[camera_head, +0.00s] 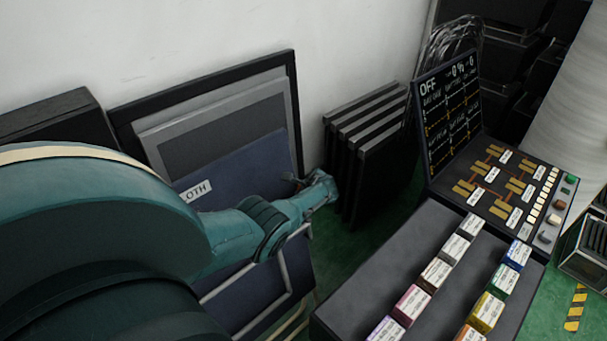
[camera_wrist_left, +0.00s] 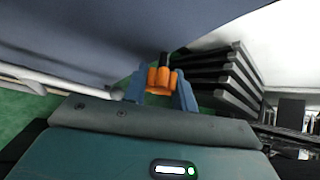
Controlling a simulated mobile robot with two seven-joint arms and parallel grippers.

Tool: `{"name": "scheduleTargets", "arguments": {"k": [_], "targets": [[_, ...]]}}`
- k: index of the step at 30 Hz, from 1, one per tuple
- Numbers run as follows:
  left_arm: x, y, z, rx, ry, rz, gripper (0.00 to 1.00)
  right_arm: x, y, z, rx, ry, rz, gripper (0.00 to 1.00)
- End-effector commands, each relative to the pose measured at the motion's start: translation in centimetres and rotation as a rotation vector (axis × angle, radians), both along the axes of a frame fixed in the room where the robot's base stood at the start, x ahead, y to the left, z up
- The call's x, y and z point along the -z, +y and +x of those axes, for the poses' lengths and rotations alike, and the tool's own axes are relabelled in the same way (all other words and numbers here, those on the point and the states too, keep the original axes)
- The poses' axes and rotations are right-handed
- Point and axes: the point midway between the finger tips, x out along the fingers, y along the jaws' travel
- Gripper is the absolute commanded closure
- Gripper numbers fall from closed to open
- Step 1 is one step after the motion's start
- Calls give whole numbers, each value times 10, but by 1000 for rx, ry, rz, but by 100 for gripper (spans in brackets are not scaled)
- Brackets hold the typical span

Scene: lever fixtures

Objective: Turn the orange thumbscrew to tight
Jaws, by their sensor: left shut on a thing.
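The orange thumbscrew (camera_wrist_left: 160,78) shows in the left wrist view as a lobed knob with a dark shaft behind it, beside a blue-grey panel (camera_wrist_left: 85,35). My left gripper (camera_wrist_left: 161,80) has a finger on each side of the thumbscrew and is shut on it. In the head view my left arm comes in from the left, and the gripper (camera_head: 322,190) is at the right edge of the blue panel (camera_head: 245,175) marked "LOTH". The thumbscrew is not visible in the head view. How far it is turned cannot be told. My right gripper is in neither view.
Framed panels (camera_head: 292,110) lean against the white wall behind my arm. Dark upright slabs (camera_head: 375,140) stand close to the right of the gripper. A grey bench with labelled blocks (camera_head: 372,275) and a control console (camera_head: 500,180) are further right. A metal rail (camera_head: 270,310) lies below the gripper.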

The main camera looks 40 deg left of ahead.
Motion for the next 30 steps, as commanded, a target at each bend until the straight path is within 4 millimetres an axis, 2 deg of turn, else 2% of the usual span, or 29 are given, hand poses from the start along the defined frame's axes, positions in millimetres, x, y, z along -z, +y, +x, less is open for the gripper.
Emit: {"name": "scheduleTargets", "arguments": {"k": [1, 9, 16, 20, 25, 30], "targets": [[0, 0, 0, 2, 3, 2, 72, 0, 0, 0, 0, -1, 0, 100], [0, 0, 0, 1, 1, 2, 51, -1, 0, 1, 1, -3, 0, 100], [-1, -1, 0, 1, 0, 1, 51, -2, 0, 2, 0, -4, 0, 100], [-8, -5, -2, 1, 0, 1, 51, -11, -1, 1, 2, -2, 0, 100], [-27, -21, -11, 3, 1, -1, 51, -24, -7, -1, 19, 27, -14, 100], [-47, -44, -22, 4, -1, 1, 51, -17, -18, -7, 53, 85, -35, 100]]}}
